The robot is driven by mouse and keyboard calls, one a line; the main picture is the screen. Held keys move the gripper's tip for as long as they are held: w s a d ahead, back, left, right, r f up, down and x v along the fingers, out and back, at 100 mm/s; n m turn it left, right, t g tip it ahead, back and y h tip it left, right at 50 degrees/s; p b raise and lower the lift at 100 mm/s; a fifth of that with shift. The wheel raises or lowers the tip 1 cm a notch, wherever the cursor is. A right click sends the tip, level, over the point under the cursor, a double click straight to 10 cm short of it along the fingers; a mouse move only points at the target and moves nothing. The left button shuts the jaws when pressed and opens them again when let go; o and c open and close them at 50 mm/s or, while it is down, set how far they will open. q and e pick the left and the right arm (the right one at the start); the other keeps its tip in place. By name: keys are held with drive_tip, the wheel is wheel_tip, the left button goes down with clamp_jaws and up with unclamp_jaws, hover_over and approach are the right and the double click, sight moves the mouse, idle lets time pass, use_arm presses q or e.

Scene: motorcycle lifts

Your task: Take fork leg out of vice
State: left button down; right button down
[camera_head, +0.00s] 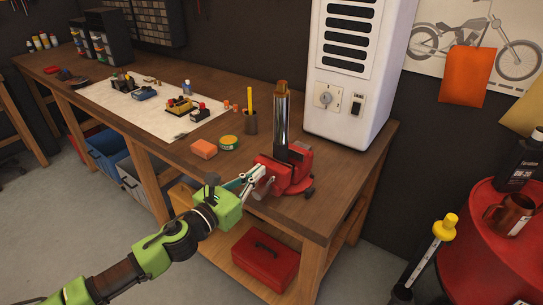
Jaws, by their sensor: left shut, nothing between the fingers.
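The fork leg (282,118) stands upright in the red vice (288,174) near the front right of the wooden bench. It has a shiny tube, a dark lower part and a brownish top. My left gripper (262,176) is shut at the front of the vice, close to its handle side, with nothing between its fingers. Whether the fingertips touch the vice I cannot tell. The fork leg's lower end is hidden by the vice jaws. My right gripper does not show.
A white cabinet (353,70) stands behind the vice. Left of the vice are a pencil cup (251,124), a green tin (229,142) and an orange block (204,149). A white mat (120,108) holds parts. A red toolbox (265,260) sits on the lower shelf.

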sight(278, 154)
use_arm(q)
drive_tip(key=p+x, duration=0.1)
drive_tip(key=x, duration=0.6)
drive_tip(key=shift+x, duration=0.95)
